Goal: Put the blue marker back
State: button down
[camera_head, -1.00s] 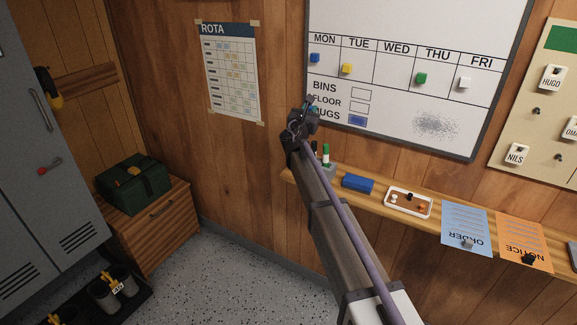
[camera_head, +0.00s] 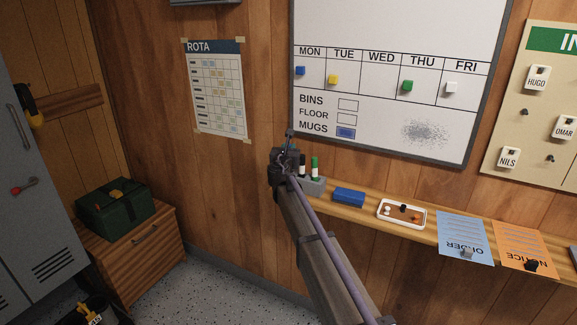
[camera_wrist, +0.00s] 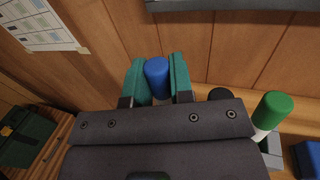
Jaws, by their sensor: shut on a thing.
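My gripper (camera_head: 290,148) is beside the left end of the grey marker holder (camera_head: 314,184) on the ledge, below the whiteboard. In the wrist view its teal fingers (camera_wrist: 159,82) are shut on the blue marker (camera_wrist: 157,77), whose blue top shows between them. The marker's lower part is hidden by my gripper, so I cannot tell whether it touches the holder. A black-topped marker (camera_head: 303,166) and a green-topped marker (camera_head: 315,166) stand upright in the holder, to the right of my gripper. They also show in the wrist view.
The whiteboard (camera_head: 380,30) hangs above, with a blue-filled box beside MUGS. Right of the holder on the ledge (camera_head: 374,206) are a blue eraser (camera_head: 349,197), a white tray (camera_head: 402,224) and two sheets. A green bag (camera_head: 113,208) sits on the wooden cabinet at left.

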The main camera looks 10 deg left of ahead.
notch_tip(320, 180, down, 3)
jog(key=shift+w+f+b, duration=0.1)
jog(key=shift+f+b, duration=0.05)
jog(key=shift+b, duration=0.75)
jog(key=shift+r, duration=0.3)
jog(key=shift+f, duration=0.15)
jog(key=c, duration=1)
grip_release()
